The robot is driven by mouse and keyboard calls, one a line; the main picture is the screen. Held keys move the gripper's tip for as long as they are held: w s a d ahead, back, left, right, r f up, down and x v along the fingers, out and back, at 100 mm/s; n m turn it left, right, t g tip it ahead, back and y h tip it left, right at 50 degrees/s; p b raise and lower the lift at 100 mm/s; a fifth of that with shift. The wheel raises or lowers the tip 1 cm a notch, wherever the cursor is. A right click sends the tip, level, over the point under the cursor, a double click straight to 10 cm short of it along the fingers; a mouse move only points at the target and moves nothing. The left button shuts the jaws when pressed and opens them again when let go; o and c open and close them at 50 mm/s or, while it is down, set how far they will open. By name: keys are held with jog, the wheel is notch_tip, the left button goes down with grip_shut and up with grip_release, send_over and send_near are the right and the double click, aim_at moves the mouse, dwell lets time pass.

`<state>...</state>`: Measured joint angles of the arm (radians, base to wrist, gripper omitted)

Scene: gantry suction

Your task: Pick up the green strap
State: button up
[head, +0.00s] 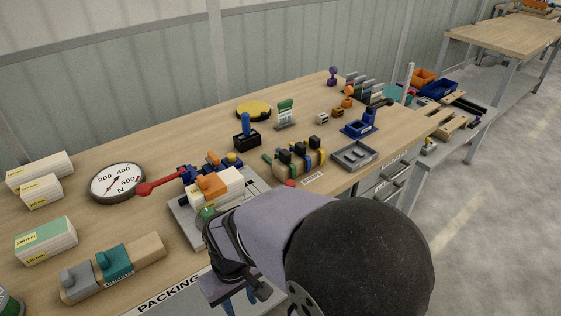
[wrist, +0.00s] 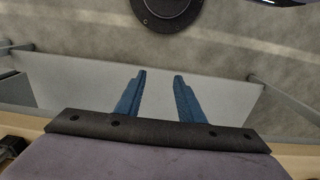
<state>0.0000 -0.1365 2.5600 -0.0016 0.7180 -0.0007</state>
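A tan holder (head: 290,170) with several coloured bands stands at the middle right of the bench. A small green piece, which looks like the green strap (head: 267,158), shows at its left end; it is too small to make out fully. My gripper (head: 241,301) is low in the head view, in front of the bench's near edge and well apart from the holder. In the wrist view my gripper (wrist: 158,78) has its two blue fingers apart with nothing between them. No strap shows in the wrist view.
A grey fixture plate (head: 182,215) with white and orange blocks lies between my arm and the dial (head: 117,182). A grey tray (head: 354,155) and a blue stand (head: 360,125) are right of the holder. A green-and-white sign (head: 285,113) stands behind it.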

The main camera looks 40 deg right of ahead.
jog(key=o, duration=0.3)
jog(key=w+d+r+m+p, duration=0.2)
jog(key=w+d+r, duration=0.1)
jog(key=w, duration=0.1)
jog(key=w+d+r+m+h+p, duration=0.1)
jog(key=w+d+r+m+p, duration=0.1)
jog(key=w+d+r+p, duration=0.1)
jog(key=w+d+r+m+p, duration=0.3)
jog(key=w+r, duration=0.1)
jog(key=w, duration=0.3)
jog(key=shift+w+d+r+h, duration=0.2)
jog(key=shift+d+r+h, duration=0.1)
jog(key=shift+d, duration=0.05)
jog(key=w+d+r+m+h+p, duration=0.1)
jog(key=w+d+r+m+p, duration=0.35)
jog(key=w+d, duration=0.35)
jog(key=m+h+p, duration=0.2)
jog(key=m+p, duration=0.2)
jog(key=m, duration=0.3)
send_near(284, 152)
jog(key=x, duration=0.2)
jog(key=shift+n, duration=0.25)
jog(key=shift+p+x, duration=2.15)
jog(key=shift+x, duration=1.45)
